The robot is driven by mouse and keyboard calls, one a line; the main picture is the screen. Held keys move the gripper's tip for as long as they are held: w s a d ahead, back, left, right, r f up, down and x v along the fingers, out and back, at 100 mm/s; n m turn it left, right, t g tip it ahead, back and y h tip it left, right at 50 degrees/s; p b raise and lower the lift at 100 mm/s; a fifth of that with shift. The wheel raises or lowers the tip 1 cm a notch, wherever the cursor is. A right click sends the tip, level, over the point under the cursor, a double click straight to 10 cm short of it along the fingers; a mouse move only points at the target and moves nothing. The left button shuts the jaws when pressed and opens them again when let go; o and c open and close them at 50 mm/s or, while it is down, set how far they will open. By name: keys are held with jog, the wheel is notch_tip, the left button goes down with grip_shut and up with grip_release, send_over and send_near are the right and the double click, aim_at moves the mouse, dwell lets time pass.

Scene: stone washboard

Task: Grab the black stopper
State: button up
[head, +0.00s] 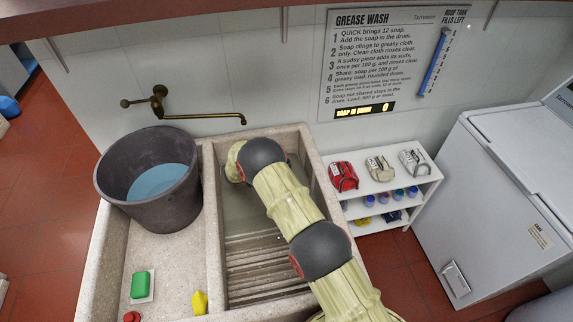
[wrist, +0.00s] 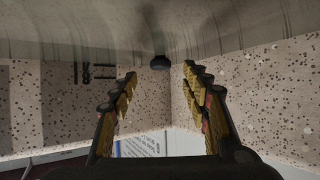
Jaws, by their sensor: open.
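The black stopper (wrist: 160,63) is a small dark knob on the grey surface across the top of the wrist view. It shows in the gap between the two fingertips, beyond them. My gripper (wrist: 160,72) is open, with its dark and yellow fingers spread on either side and nothing between them. I see no contact with the stopper. In the head view my arm reaches down into the right basin of the stone sink (head: 213,225). The gripper and the stopper are hidden there.
Speckled stone walls (wrist: 240,95) stand close around the gripper. A ribbed washboard (head: 262,268) fills the basin's front. A dark bucket of water (head: 118,185), a green block (head: 140,284) and a yellow object (head: 200,302) are on the left side. A brass tap (head: 205,116) hangs above.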

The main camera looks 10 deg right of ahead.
jog(key=b+x, duration=0.1)
jog(key=x, duration=0.4)
jog(key=shift+f, duration=0.3)
jog(key=shift+r, duration=0.1)
jog(key=c, duration=0.4)
grip_shut()
